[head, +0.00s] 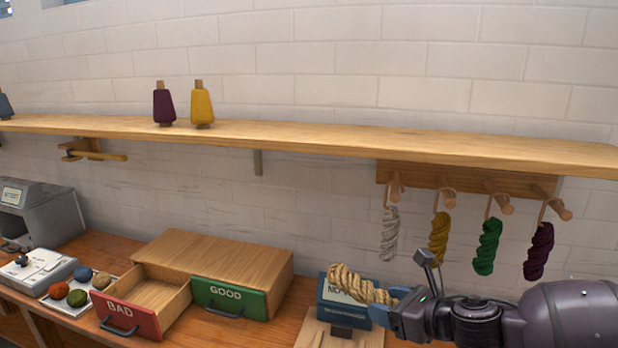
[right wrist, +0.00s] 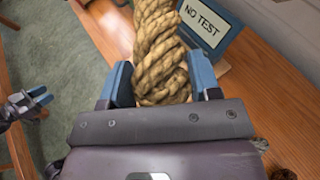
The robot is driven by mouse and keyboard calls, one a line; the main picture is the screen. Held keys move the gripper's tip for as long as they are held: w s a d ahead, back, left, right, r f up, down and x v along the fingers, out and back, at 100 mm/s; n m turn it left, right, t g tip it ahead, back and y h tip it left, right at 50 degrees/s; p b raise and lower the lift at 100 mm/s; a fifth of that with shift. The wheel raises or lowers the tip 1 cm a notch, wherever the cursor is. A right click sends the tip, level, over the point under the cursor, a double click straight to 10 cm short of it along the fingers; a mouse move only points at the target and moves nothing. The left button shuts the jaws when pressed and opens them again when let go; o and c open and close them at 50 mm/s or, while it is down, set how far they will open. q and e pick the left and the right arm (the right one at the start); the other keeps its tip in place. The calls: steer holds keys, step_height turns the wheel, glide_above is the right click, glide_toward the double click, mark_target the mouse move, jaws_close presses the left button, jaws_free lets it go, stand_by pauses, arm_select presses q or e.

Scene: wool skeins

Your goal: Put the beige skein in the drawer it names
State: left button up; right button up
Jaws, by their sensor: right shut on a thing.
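My right gripper (head: 388,306) is shut on the beige skein (head: 352,286), a twisted rope-like hank. It holds the skein in front of a blue tester (head: 332,318) and hides part of its screen. In the right wrist view the skein (right wrist: 160,55) sits between the blue fingers (right wrist: 160,88), and the tester's screen (right wrist: 203,20) reads "NO TEST". The red-fronted BAD drawer (head: 127,311) is pulled open and looks empty. The green-fronted GOOD drawer (head: 229,297) is shut. My left gripper (right wrist: 38,98) shows small in the right wrist view, open and empty.
Grey, yellow, green and purple skeins (head: 487,247) hang from pegs at the right. A tray of wool balls (head: 76,298) and a scale (head: 36,272) stand left of the drawers. A shelf (head: 300,135) with yarn cones runs above.

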steer(key=shift+d+r+m+t+h, duration=0.4)
steer(key=shift+d+m+h, duration=0.05)
steer(key=shift+m+h, duration=0.25)
steer(key=shift+d+r+m+t+h, duration=0.25)
steer(key=shift+d+m+t+h, duration=0.2)
steer(key=shift+m+h, duration=0.25)
steer(key=s+d+f+m+t+h, duration=0.1)
steer(key=s+d+f+m+h, duration=0.3)
steer(key=s, duration=0.4)
steer(key=shift+s+f+m+t+h, duration=0.4)
steer(key=shift+m+h, duration=0.3)
steer(key=shift+h, duration=0.4)
steer(key=shift+w, duration=0.2)
